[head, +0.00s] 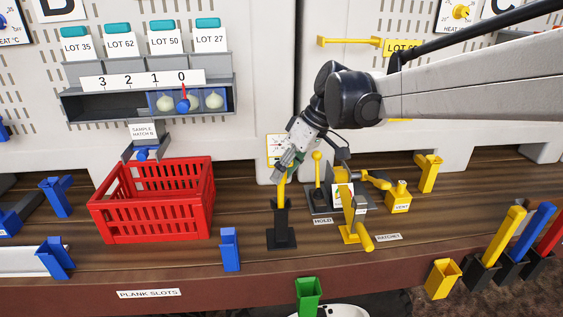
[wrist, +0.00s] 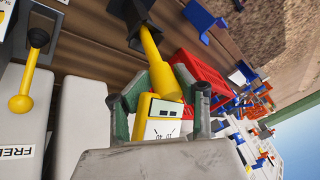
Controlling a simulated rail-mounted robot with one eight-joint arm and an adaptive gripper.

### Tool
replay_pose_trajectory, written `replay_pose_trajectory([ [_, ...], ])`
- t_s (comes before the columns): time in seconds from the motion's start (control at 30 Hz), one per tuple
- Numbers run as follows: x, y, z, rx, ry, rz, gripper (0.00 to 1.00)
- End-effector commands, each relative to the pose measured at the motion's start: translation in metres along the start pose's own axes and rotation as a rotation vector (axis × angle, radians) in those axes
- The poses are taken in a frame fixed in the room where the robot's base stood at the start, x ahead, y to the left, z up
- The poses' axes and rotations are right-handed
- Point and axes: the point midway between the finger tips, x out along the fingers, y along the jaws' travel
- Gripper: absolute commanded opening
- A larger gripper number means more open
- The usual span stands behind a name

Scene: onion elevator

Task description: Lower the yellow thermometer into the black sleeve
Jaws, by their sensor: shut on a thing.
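The yellow thermometer (head: 281,190) is held nearly upright by my gripper (head: 287,167), above the black sleeve (head: 281,228) on the plank. Its lower end meets the sleeve's top and seems to sit in its mouth; how deep, I cannot tell. In the wrist view my gripper (wrist: 160,107) is shut on the thermometer's head, with a green-padded finger on each side. The thermometer's yellow stem (wrist: 152,50) runs from its small display to the black sleeve (wrist: 130,16) at the top. The tip is hidden.
A red crate (head: 155,217) stands left of the sleeve, and a blue holder (head: 230,249) in front of it. Close on the right are a yellow-knobbed lever (head: 317,170) and a yellow ratchet device (head: 350,215). Black holders with coloured handles (head: 505,235) stand at the right front.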

Motion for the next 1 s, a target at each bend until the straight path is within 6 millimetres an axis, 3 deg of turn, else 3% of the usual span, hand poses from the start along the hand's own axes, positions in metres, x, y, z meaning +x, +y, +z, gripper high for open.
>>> replay_pose_trajectory([
  [0.4,0.016,0.004,0.007,0.0,0.0,0.0,0.0],
  [0.97,0.019,0.005,0.008,0.0,0.0,0.0,0.0],
  [1.0,0.019,0.005,0.008,0.0,0.0,0.0,0.34],
])
